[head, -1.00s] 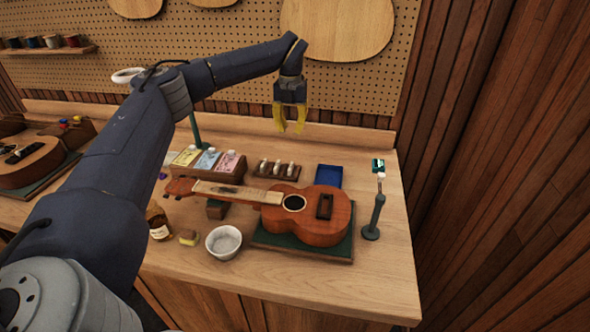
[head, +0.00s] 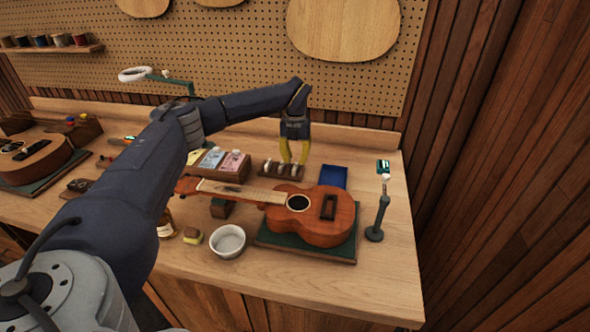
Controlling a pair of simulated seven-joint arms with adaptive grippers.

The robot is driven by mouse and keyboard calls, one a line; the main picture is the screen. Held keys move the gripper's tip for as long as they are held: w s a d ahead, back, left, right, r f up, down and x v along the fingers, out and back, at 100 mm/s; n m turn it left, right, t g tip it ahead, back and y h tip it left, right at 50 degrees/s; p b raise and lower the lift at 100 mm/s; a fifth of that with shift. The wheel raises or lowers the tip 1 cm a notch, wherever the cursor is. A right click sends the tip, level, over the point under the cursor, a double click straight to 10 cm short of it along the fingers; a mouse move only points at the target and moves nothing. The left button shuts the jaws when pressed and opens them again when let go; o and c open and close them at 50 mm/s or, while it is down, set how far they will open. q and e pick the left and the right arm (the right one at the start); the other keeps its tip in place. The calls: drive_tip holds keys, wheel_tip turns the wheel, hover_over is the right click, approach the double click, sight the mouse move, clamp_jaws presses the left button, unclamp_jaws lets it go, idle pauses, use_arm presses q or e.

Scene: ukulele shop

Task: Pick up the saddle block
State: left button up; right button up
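A small brown wooden block with several white pieces standing in it, which looks like the saddle block (head: 264,171), sits on the bench behind the ukulele (head: 317,224). My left gripper (head: 294,158) points down over the right part of this block, its yellow fingers apart and empty. The fingertips overlap the block's right end in the head view; I cannot tell whether they touch it. My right gripper is out of view.
A blue tray (head: 333,177) lies close right of the block, and a rack of cards (head: 234,165) stands left. The ukulele rests on a green mat in front. A green stand (head: 377,219), a white bowl (head: 227,241) and a sponge (head: 192,236) are nearby. The bench's right front is clear.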

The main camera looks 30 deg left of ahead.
sight(295, 165)
use_arm(q)
drive_tip(key=shift+f, duration=1.75)
clamp_jaws()
